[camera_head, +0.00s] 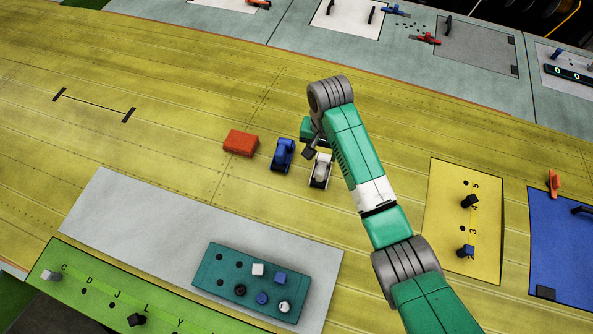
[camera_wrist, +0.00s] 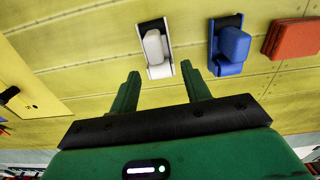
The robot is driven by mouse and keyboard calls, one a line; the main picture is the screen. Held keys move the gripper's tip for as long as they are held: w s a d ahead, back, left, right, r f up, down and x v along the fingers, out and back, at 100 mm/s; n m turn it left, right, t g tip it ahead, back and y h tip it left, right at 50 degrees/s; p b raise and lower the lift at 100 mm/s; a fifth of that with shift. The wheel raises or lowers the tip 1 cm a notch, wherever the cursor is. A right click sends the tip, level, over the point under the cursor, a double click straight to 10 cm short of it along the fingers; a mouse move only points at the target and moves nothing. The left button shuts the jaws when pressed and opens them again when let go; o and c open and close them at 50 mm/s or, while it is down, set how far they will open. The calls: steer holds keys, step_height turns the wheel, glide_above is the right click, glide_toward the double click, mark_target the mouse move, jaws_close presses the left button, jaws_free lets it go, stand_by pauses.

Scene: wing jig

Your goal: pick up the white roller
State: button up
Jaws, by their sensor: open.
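The white roller (camera_head: 320,170) lies on the yellow wing surface, in a dark-edged holder, in the middle of the head view. In the wrist view the white roller (camera_wrist: 154,46) sits just beyond my fingertips, roughly in line with the gap between them. My gripper (camera_wrist: 161,72) is open and empty, with its two green fingers apart. In the head view my wrist is close beside the roller, and the arm hides part of that area. I cannot tell how high my fingers are above the surface.
A blue roller (camera_head: 283,155) stands close to the left of the white one, with a red-orange block (camera_head: 241,142) farther left. A teal tray (camera_head: 213,284) with several pegs lies nearer. A yellow numbered board (camera_head: 439,235) lies to the right. The wing's left side is mostly clear.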

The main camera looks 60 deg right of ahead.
mark_target(323, 162)
steer(key=shift+s+d+f, duration=0.1)
steer(key=shift+f, duration=1.35)
step_height(323, 162, down, 5)
steer(key=b, duration=0.2)
steer(key=shift+d+r+b, duration=0.1)
steer(key=shift+b, duration=0.2)
steer(key=shift+f+b, duration=0.3)
steer(key=shift+s+f, duration=0.1)
steer(key=shift+f, duration=0.05)
steer(key=shift+s+a+f, duration=0.1)
steer(key=shift+s+a, duration=0.1)
steer(key=shift+a, duration=0.2)
steer(key=c, duration=0.4)
steer(key=shift+w+d+r, duration=0.1)
steer(key=shift+d+r, duration=0.1)
steer(key=c, duration=0.4)
jaws_close()
steer(key=shift+r, duration=0.2)
